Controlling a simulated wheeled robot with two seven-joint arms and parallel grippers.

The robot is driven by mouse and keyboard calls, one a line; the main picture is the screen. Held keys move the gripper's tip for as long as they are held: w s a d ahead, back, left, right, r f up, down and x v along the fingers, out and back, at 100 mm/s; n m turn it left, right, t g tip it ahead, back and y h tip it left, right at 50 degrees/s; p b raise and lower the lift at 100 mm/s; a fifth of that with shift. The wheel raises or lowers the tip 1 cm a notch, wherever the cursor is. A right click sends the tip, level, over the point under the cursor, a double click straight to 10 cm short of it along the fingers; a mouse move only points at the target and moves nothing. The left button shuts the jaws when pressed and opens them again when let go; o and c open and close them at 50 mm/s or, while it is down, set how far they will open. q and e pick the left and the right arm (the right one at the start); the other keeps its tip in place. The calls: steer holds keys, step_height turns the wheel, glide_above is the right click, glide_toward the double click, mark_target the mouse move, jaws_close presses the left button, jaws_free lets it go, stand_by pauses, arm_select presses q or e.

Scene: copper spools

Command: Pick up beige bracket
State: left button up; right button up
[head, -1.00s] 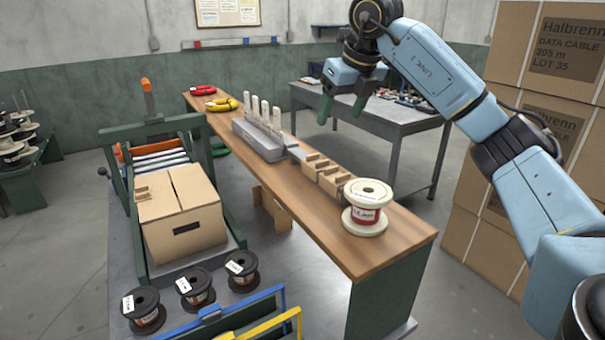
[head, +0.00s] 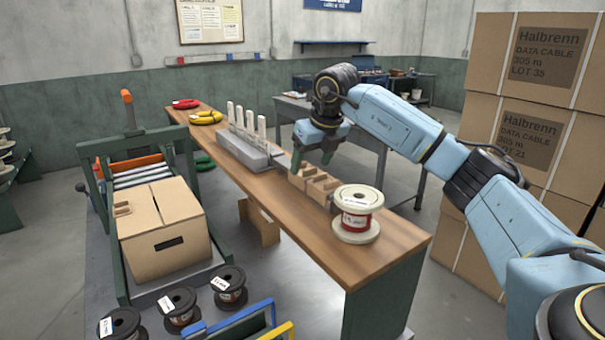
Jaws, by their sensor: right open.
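A row of beige brackets (head: 322,189) sits on the wooden bench, between the grey block with pale pegs and the white spool. My right gripper (head: 312,162) is open, fingers pointing down, at the far end of the bracket row. Its green fingertips overlap the far bracket in the picture; I cannot tell whether they touch it. No bracket is visibly held. My left gripper is not in view.
The white spool (head: 357,214) with a red label stands close at the near end of the row. The grey block (head: 252,152) with upright pegs is just beyond the brackets. The bench (head: 300,228) is clear along its near-left side. Stacked cartons (head: 520,115) stand at right.

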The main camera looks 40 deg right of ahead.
mark_target(309, 169)
steer(key=x, duration=0.3)
steer(key=shift+w+d+f, duration=0.15)
steer(key=c, duration=1.2)
